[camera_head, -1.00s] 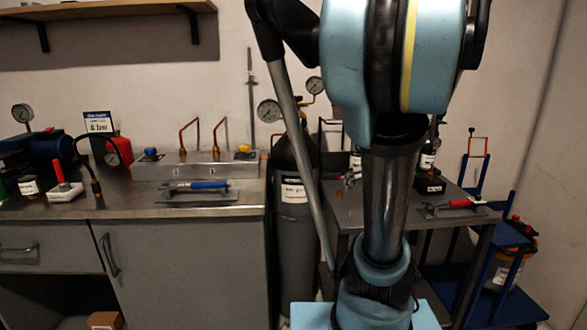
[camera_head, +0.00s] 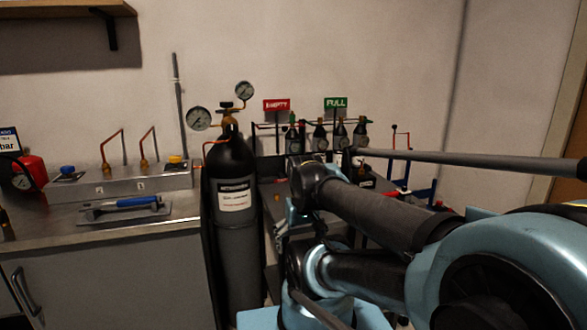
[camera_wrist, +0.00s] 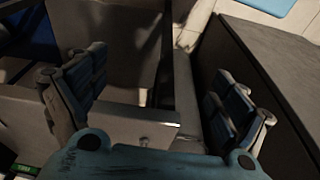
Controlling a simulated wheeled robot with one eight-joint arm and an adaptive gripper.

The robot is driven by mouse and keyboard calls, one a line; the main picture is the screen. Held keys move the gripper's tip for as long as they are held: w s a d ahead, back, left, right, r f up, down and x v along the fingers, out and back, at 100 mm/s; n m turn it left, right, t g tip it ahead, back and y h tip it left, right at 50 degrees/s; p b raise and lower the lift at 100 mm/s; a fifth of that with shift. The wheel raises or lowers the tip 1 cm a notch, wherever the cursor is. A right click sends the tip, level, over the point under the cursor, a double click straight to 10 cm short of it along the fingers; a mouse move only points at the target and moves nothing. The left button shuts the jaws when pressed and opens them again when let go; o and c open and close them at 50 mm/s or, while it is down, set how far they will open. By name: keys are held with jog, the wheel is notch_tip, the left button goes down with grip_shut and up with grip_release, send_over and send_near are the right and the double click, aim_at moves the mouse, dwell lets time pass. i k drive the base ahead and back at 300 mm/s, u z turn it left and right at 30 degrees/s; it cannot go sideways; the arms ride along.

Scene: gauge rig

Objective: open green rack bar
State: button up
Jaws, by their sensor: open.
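The rack stands on the bench behind my arm in the head view, with a green FULL sign (camera_head: 336,103) on its right part and a red EMPTY sign (camera_head: 277,105) on its left. Several small dark bottles (camera_head: 340,136) stand beneath and right of the signs. A thin bar crosses near the bottle tops, but I cannot tell whether it is shut. In the wrist view my gripper (camera_wrist: 155,105) is open and empty, its blue-padded fingers wide apart. A small green label (camera_wrist: 24,170) shows at the lower left there. My arm hides the lower rack area.
A tall black gas cylinder (camera_head: 236,220) with gauges stands left of the rack. A metal counter (camera_head: 150,228) at the left holds a blue-handled tool (camera_head: 130,203) and a manifold block (camera_head: 125,182). A blue cart frame stands behind my arm. The wrist view shows grey panel edges below my gripper.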

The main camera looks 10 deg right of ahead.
aim_at(318, 127)
jog(key=z, duration=0.05)
jog(key=k, duration=1.65)
jog(key=z, duration=1.5)
jog(key=i, duration=1.95)
jog(key=u, duration=1.7)
